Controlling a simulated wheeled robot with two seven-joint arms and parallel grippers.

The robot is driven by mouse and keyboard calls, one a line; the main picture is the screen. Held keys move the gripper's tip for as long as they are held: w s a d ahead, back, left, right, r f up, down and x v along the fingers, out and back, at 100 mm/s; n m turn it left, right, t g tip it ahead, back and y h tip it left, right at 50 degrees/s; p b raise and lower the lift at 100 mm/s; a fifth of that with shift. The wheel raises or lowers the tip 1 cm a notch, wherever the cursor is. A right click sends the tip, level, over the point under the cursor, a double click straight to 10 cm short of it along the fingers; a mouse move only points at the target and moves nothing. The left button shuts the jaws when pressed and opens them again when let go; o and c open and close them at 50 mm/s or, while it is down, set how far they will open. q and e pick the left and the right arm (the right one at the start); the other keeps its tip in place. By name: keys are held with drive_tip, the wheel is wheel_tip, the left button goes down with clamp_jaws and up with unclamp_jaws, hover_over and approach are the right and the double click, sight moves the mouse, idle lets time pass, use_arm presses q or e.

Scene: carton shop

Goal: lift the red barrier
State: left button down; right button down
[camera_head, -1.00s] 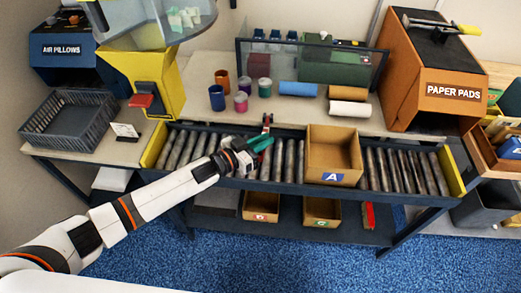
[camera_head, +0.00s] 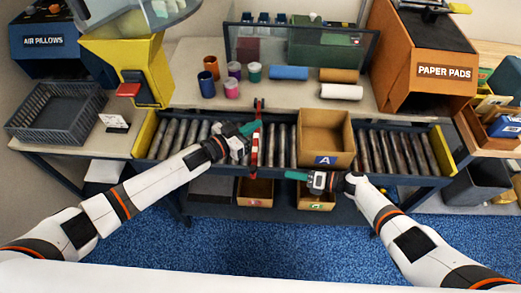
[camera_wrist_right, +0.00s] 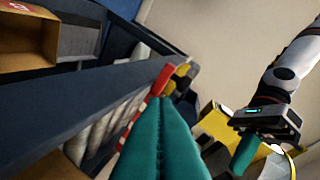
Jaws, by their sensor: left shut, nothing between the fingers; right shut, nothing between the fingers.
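The red barrier (camera_head: 255,148) is a narrow red bar lying across the roller conveyor, left of the open carton marked A (camera_head: 325,160). It also shows in the right wrist view (camera_wrist_right: 158,82), past my fingertips. My left gripper (camera_head: 250,128) is shut and empty, its teal fingers over the rollers at the barrier's left side; I cannot tell if they touch it. My right gripper (camera_head: 290,174) is shut and empty at the conveyor's front rail, right of the barrier and below carton A. Its teal fingers (camera_wrist_right: 160,140) fill the lower middle of the right wrist view.
The yellow machine (camera_head: 130,70) is at left, the orange paper pads dispenser (camera_head: 425,65) at right. Small cartons (camera_head: 255,192) sit on the lower shelf. Rollers right of carton A are bare.

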wheel_tip(320, 180, up, 9)
drive_tip(key=w+a+n+g, duration=0.2)
drive_tip(key=n+g, duration=0.5)
drive_tip(key=n, duration=0.3)
drive_tip(key=a, duration=0.9)
drive_tip(key=shift+r, duration=0.3)
idle(0.4)
use_arm(q)
drive_tip(key=c, duration=1.2)
unclamp_jaws()
drive_tip(key=shift+o, duration=0.2)
drive_tip(key=shift+s, duration=0.1)
